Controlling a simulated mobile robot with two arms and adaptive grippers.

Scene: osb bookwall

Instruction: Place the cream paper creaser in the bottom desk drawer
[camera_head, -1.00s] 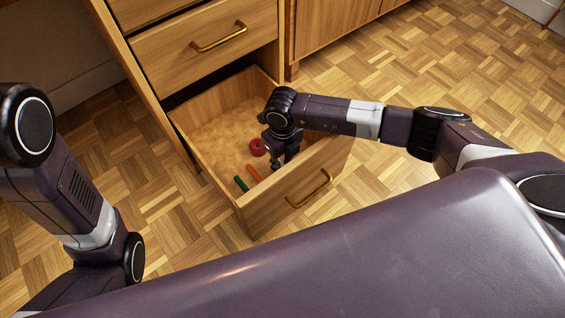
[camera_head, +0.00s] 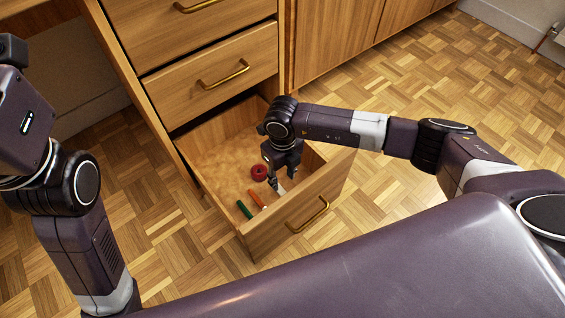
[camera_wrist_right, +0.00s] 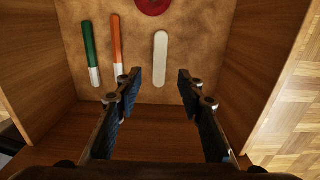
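The cream paper creaser (camera_wrist_right: 160,58) lies flat on the floor of the open bottom drawer, apart from the gripper. It also shows in the head view (camera_head: 282,188), partly hidden by my right gripper. The bottom desk drawer (camera_head: 225,165) is pulled out; its inside fills much of the right wrist view (camera_wrist_right: 200,60). My right gripper (camera_wrist_right: 158,75) is open and empty over the drawer, its fingers on either side of the creaser's lower end in the picture. It shows in the head view (camera_head: 283,178). My left gripper is out of view; only my left arm shows.
A green-and-white stick (camera_wrist_right: 91,50), an orange-and-white stick (camera_wrist_right: 117,48) and a red ring (camera_head: 259,172) lie in the drawer. The drawer above (camera_head: 210,85) is shut. A cabinet (camera_head: 335,40) stands to the right. The parquet floor (camera_head: 430,230) is clear.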

